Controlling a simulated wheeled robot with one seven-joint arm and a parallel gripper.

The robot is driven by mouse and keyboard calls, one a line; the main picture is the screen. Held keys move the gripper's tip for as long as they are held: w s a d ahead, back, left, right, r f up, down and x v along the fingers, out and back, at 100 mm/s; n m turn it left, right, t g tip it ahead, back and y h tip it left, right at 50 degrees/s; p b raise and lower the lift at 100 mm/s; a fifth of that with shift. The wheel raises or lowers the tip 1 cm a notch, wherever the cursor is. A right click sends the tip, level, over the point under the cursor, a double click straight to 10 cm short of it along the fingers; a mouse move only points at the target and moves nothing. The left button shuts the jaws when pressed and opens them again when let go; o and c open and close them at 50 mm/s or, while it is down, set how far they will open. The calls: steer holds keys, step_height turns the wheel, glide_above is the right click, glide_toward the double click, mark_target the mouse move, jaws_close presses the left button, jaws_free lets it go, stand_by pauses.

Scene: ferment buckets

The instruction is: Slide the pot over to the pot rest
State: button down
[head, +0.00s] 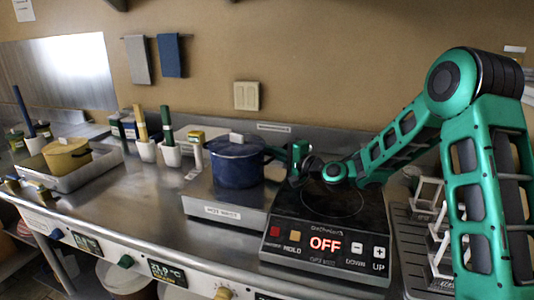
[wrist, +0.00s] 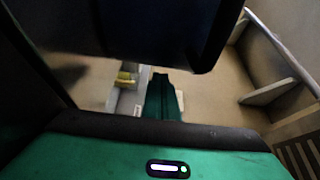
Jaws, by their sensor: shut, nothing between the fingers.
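The dark blue pot (head: 236,168), with its lid on, stands upright on the metal pot rest (head: 205,200), which is labelled "HOT REST". The pot is clear of the black hob (head: 335,205), whose display reads OFF. My gripper (head: 297,168) is shut and empty, low over the left edge of the hob, just right of the pot and close to its handle. I cannot tell whether it touches the pot. In the wrist view a large dark shape (wrist: 150,30) fills the top, too close to identify.
A yellow pot (head: 66,158) sits in a metal tray at the left. Several white cups with upright handles (head: 146,150) stand behind and left of the rest. A rack (head: 430,225) is right of the hob. The counter left of the rest is clear.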

mark_target(263, 155)
steer(key=shift+s+a, duration=0.25)
steer(key=shift+s, duration=0.2)
steer(key=shift+r, duration=0.1)
steer(key=s, duration=0.1)
steer(key=s+a, duration=0.1)
steer(key=s, duration=0.1)
steer(key=shift+s+a, duration=0.1)
steer(key=shift+a, duration=0.25)
